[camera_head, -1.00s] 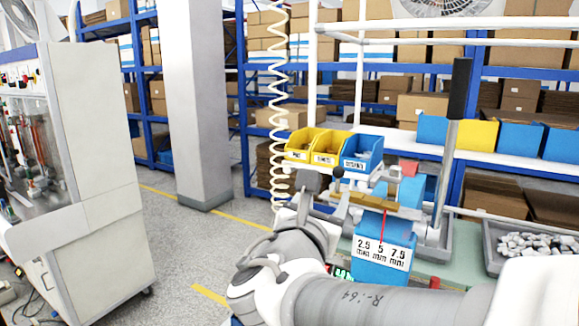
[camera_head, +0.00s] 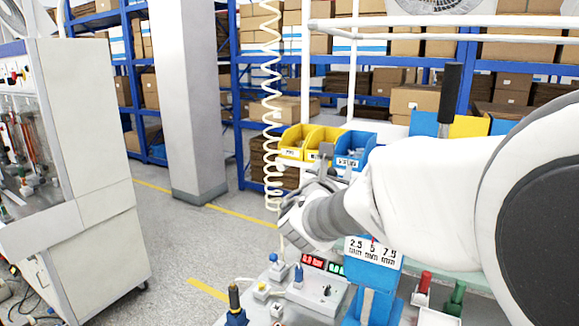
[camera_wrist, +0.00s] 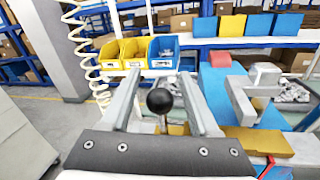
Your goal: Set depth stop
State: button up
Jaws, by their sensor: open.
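The blue scale block (camera_head: 384,282) carries a white label (camera_head: 371,249) reading 2.5, 5 and 7.5 mm. A thin red pointer (camera_head: 373,240) shows near the 5 mark, partly covered by my arm. In the wrist view, a black ball knob (camera_wrist: 160,101) on a metal stem lies between the fingers of my gripper (camera_wrist: 160,86), with room on both sides. My gripper is open and grips nothing. In the head view, my arm hides most of the gripper and the brass-coloured bar; this bar (camera_wrist: 255,138) shows in the wrist view.
Yellow and blue bins (camera_head: 321,143) stand behind the fixture. A tall black-handled lever (camera_head: 450,90) rises behind my arm. A coiled white hose (camera_head: 270,120) hangs at left. A panel with red and green displays (camera_head: 318,265) and red and green posts (camera_head: 424,283) are in front.

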grip_shut()
dwell(1.4)
